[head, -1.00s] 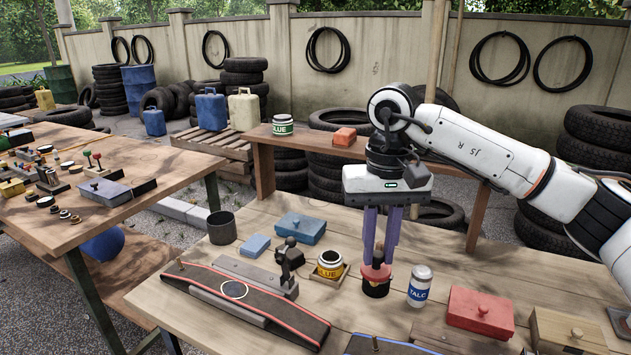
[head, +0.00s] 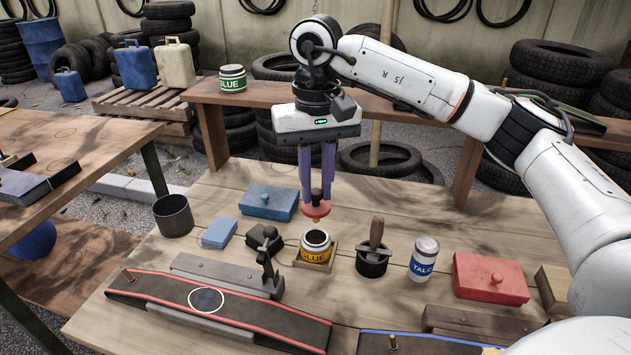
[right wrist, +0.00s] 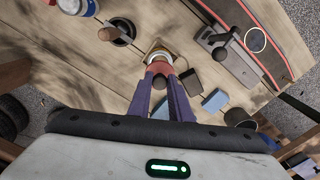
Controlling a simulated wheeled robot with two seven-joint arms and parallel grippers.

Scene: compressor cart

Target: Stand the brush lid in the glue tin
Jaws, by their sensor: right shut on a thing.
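The brush lid (head: 316,210) is a red cap with a small knob on top and a short, pale brush tip below. My right gripper (head: 316,196) is shut on it and holds it upright above the glue tin. The brush tip looks just above the tin's mouth; a small gap shows. In the right wrist view the lid (right wrist: 158,68) covers part of the tin (right wrist: 160,53). My left gripper is not in view.
A black pot (head: 372,264) with a wooden-handled tool stands right of the tin, then a talc bottle (head: 424,260) and red box (head: 490,277). A dark clamp-like stand (head: 267,265) is close on the left. A belt strip (head: 210,305) lies in front.

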